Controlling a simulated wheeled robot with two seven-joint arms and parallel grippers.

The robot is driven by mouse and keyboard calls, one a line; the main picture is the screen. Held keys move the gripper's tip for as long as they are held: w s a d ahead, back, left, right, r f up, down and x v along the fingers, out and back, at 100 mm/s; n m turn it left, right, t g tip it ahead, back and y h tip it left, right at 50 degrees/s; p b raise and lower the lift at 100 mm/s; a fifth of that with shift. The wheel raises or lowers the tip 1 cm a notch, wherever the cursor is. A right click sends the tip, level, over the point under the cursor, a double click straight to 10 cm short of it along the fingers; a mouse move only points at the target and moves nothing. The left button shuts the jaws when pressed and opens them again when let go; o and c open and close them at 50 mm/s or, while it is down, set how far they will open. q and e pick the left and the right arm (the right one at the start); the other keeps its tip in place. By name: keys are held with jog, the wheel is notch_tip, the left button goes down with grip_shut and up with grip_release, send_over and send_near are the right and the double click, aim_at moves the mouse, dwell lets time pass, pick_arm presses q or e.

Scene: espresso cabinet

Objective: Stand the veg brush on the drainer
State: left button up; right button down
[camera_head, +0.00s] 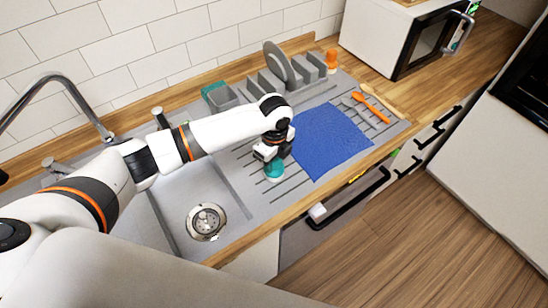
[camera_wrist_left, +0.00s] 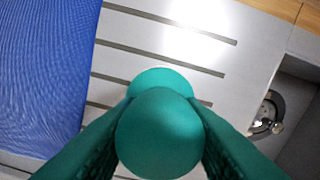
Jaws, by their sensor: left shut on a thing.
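My left gripper (camera_head: 272,157) is over the drainer (camera_head: 250,160), pointing down, and is shut on the veg brush (camera_head: 274,171). The brush is teal with a pale lower edge. In the left wrist view, the round teal knob of the brush (camera_wrist_left: 160,132) sits between my two green fingers, with a wider teal part beyond it. The brush looks upright, knob up, over the ribbed surface left of the blue cloth. I cannot tell whether its underside touches the drainer. My right gripper is not in view.
A blue cloth (camera_head: 331,140) lies flat just right of the brush. The sink basin (camera_head: 172,205) is to the left. A grey rack with a plate (camera_head: 278,66) stands behind. An orange utensil (camera_head: 371,107) lies at the right, and an orange-topped item (camera_head: 332,58) stands behind it.

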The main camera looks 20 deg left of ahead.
pick_arm(q)
jog(key=shift+f, duration=0.1)
jog(key=o, duration=0.9)
jog(key=shift+r, duration=0.2)
jog(key=shift+w+r, duration=0.1)
jog(key=shift+r, duration=0.25)
notch_tip(320, 180, up, 11)
jog(key=shift+d+r+b, duration=0.1)
jog(key=shift+b, duration=1.15)
